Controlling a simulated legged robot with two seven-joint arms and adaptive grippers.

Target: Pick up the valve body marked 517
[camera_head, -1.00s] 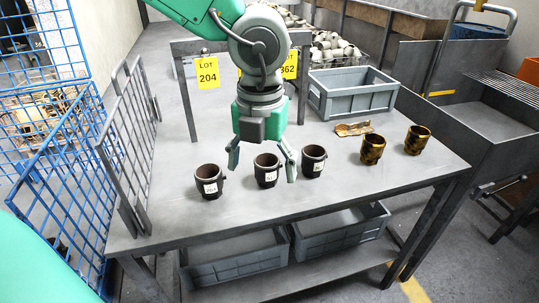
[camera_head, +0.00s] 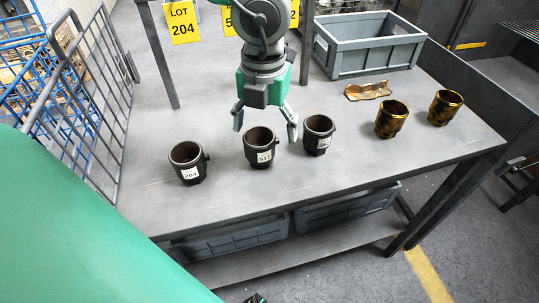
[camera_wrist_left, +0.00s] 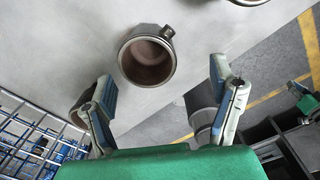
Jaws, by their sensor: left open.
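The valve body marked 517 (camera_head: 261,150) is a dark, open-topped cup with a white label, upright on the grey table (camera_head: 235,200). It is the middle of three dark cups. My left gripper (camera_head: 265,122) is open and empty, pointing down above and just behind this cup, with its fingers spread to either side. In the left wrist view, one round cup (camera_wrist_left: 148,58) shows ahead of the open fingers (camera_wrist_left: 160,90), apart from them; its label is hidden. My right gripper is not seen.
A dark cup marked 204 (camera_head: 187,162) stands left, another dark cup (camera_head: 318,134) close on the right. Two brass-brown cups (camera_head: 391,118) (camera_head: 445,107) and a crumpled brown rag (camera_head: 368,91) lie further right. A grey crate (camera_head: 375,45) stands behind. A mesh panel (camera_head: 88,95) borders the left.

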